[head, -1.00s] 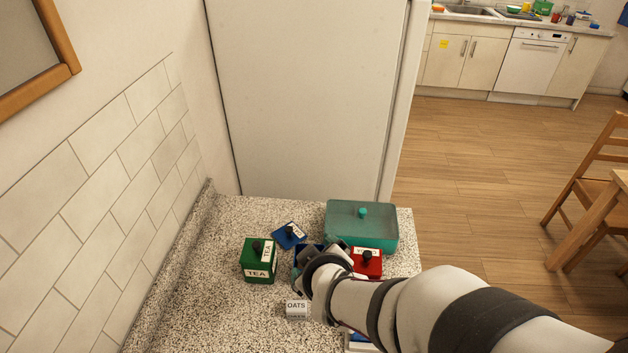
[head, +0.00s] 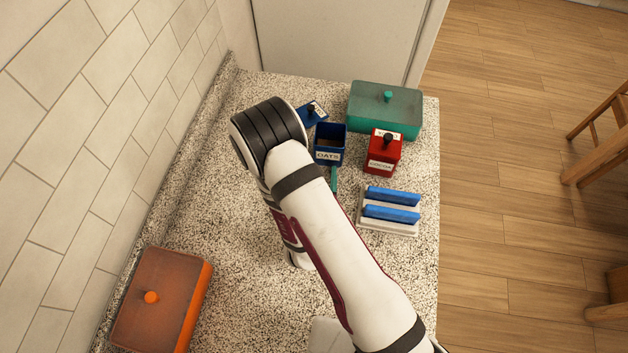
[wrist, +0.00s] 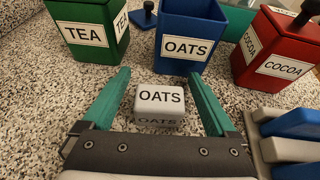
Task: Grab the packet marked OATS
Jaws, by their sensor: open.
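The small pale grey packet marked OATS (wrist: 160,104) rests on the speckled counter in the wrist view. My gripper (wrist: 158,76) is open, with one teal finger on each side of the packet; I see no clear contact. In the head view my arm hides the packet and most of the gripper. One teal finger (head: 334,178) shows there beside the arm. A blue open canister also marked OATS (wrist: 188,42) stands just beyond the packet; it shows in the head view (head: 328,143) too.
A green TEA canister (wrist: 90,32) stands left and a red COCOA canister (wrist: 278,50) right. The blue lid (head: 315,112) lies behind. A rack with blue bars (head: 390,208) is close on the right. A teal box (head: 385,112) and an orange box (head: 160,300) stand farther off.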

